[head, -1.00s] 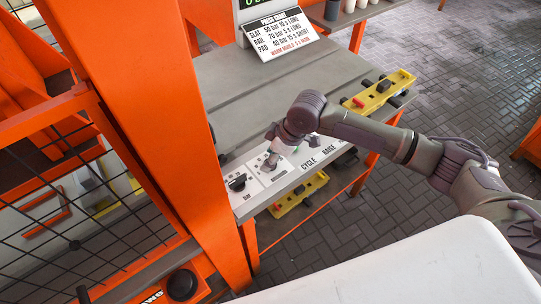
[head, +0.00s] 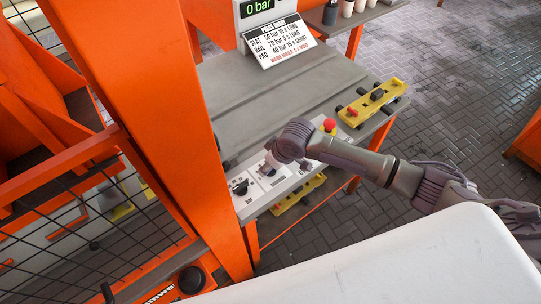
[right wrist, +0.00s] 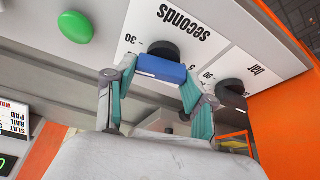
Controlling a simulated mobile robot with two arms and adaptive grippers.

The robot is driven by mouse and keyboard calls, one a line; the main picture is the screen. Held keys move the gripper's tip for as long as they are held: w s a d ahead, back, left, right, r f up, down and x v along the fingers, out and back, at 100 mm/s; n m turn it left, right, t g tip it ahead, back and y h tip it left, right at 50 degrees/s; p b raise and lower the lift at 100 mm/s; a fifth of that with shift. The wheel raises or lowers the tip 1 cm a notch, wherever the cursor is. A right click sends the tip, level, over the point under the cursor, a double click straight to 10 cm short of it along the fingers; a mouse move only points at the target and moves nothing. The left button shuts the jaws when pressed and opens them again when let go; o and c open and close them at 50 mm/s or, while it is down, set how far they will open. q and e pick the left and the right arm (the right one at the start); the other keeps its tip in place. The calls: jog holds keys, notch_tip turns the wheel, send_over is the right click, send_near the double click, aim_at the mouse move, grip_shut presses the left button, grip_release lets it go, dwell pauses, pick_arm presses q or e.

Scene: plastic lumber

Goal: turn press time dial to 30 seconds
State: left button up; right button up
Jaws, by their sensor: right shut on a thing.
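The press time dial (right wrist: 162,47) is a black round knob with a blue grip bar, under the word "seconds" on a white panel (right wrist: 222,50). A "30" mark is at its left in the right wrist view. My right gripper (right wrist: 160,84) has its two fingers at either end of the blue bar, shut on the dial. In the head view the right gripper (head: 271,160) covers most of this dial. Where the dial points, I cannot tell. A second black dial (right wrist: 230,88), marked "bar", is beside it and also shows in the head view (head: 240,187). My left gripper is not in view.
A green button (right wrist: 74,27) is beside the time dial. A red button (head: 330,124) is further along the panel. An orange post (head: 180,130) stands close left. A sign (head: 279,41) and a "0 bar" display (head: 258,6) are behind. A yellow rack (head: 372,102) is at right.

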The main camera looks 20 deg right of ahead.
jog(key=shift+m+t+h+p, duration=0.3)
jog(key=shift+m+p, duration=0.9)
jog(key=shift+p, duration=0.05)
jog(key=o, duration=1.2)
jog(key=shift+c, duration=0.2)
jog(key=v, duration=1.2)
jog(key=shift+w, duration=0.1)
